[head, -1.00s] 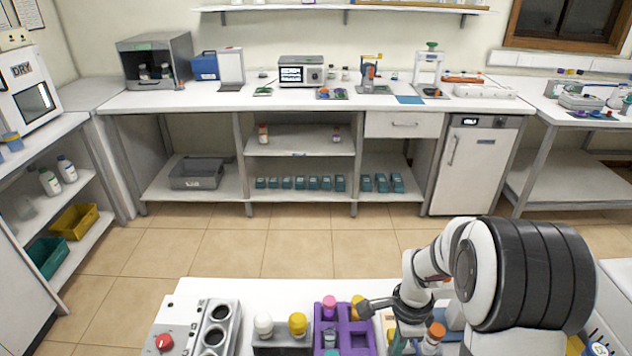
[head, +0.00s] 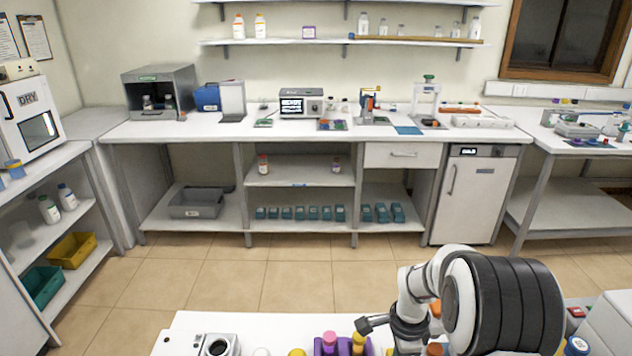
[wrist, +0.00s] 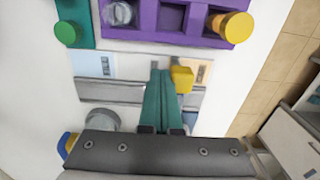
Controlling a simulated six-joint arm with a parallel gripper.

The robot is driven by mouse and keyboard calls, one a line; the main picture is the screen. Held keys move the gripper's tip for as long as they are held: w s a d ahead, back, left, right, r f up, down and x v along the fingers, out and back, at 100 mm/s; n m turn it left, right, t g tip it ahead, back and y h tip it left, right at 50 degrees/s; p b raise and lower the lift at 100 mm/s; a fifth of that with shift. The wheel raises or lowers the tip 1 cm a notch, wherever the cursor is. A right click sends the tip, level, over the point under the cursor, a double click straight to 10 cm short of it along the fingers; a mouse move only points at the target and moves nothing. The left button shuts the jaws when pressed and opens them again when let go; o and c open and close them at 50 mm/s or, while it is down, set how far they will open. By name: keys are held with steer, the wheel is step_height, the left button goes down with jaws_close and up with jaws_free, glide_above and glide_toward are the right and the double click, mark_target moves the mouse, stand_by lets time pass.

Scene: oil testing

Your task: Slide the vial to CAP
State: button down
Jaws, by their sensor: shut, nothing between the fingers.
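In the wrist view my gripper (wrist: 160,70) has its two long teal fingers shut together, with nothing held. The fingers reach over a grey metal rail (wrist: 108,91) on the white table. A small yellow block (wrist: 182,79) sits at the rail, just right of the fingertips; I cannot tell whether they touch. A pale blue label (wrist: 95,65) lies left of the fingertips and a beige label (wrist: 203,72) right of them; their words are unreadable. No vial shows clearly on the rail. In the head view the fingertips are below the picture.
A purple rack (wrist: 198,38) lies beyond the fingertips, holding a clear vial (wrist: 119,13) and a yellow-capped vial (wrist: 235,27). A green cap (wrist: 67,32) is at upper left.

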steer(key=shift+w, duration=0.1)
steer(key=shift+w, duration=1.4)
steer(key=shift+s, duration=0.4)
steer(key=shift+r, duration=0.1)
step_height(320, 180, up, 7)
steer(key=shift+r, duration=0.1)
